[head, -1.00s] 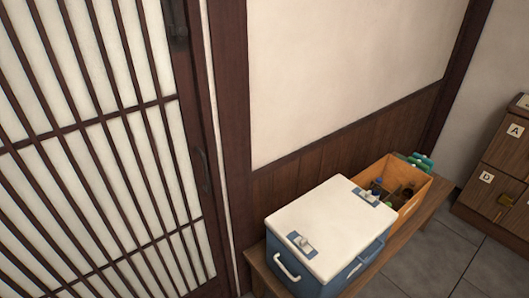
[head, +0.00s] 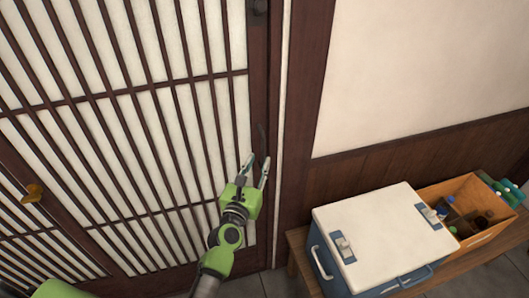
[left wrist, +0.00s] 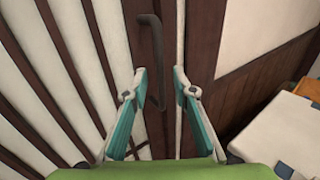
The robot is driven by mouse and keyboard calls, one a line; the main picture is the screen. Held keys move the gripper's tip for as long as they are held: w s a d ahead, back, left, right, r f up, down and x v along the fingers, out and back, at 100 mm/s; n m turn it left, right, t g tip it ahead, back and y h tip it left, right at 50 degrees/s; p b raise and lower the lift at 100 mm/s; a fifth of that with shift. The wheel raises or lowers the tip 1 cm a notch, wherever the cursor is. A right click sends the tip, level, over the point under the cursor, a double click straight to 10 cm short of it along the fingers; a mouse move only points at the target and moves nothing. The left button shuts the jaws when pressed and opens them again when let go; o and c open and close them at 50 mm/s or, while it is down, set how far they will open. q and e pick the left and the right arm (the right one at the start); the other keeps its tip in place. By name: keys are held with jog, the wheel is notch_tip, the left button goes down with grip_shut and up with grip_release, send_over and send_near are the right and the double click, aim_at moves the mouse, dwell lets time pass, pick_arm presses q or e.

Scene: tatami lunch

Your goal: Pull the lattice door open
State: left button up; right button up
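The lattice door (head: 160,130) has dark wooden slats over pale panels and fills the left of the head view. It looks shut against the dark post at its right. A dark bar handle (head: 262,140) stands upright on its right stile; it also shows in the left wrist view (left wrist: 153,50). My left gripper (head: 257,162) is open just below and in front of the handle. In the left wrist view its two teal fingers (left wrist: 160,75) are spread, with the handle's lower part between them in the picture. I cannot tell any contact. My right gripper is not in view.
A blue cooler with a white lid (head: 380,235) and an orange crate of bottles (head: 470,210) stand on a low wooden bench (head: 300,240) right of the door. A small brown-yellow thing (head: 33,193) shows at the lower left of the door.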

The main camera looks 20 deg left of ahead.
aim_at(262, 153)
pick_arm(q)
jog(key=shift+w+b, duration=0.5)
jog(key=shift+w, duration=2.3)
jog(key=shift+s, duration=0.1)
grip_shut()
